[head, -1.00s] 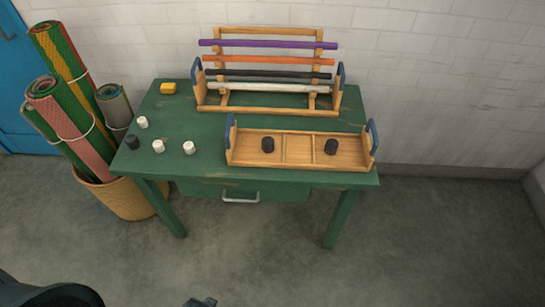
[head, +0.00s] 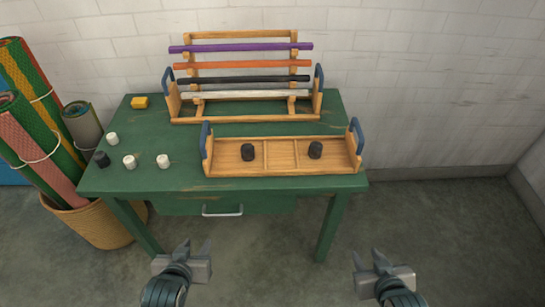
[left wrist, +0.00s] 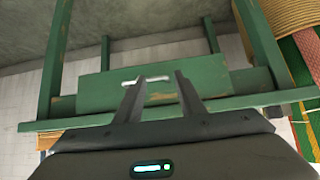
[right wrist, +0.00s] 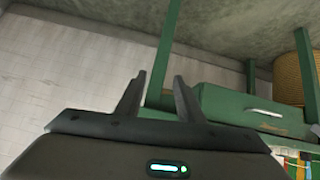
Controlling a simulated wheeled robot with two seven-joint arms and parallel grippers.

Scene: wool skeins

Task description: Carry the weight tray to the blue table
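The weight tray (head: 270,172) is a long wooden tray with blue handles at both ends and a divided floor. It sits on the front right of the green table (head: 240,190). One black weight (head: 248,152) stands in its left part and another black weight (head: 315,150) in its right part. My left gripper (head: 194,249) is open and empty in front of the table, below its top. My right gripper (head: 368,258) is open and empty in front of the table's right end. In both wrist views the fingers are apart with nothing between them. No blue table shows.
A wooden rack (head: 245,119) with coloured bars stands behind the tray. Several white pieces (head: 129,161), a black piece (head: 101,158) and a yellow block (head: 139,102) lie at the table's left. A basket (head: 95,222) of rolled mats stands left. Floor on the right is clear.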

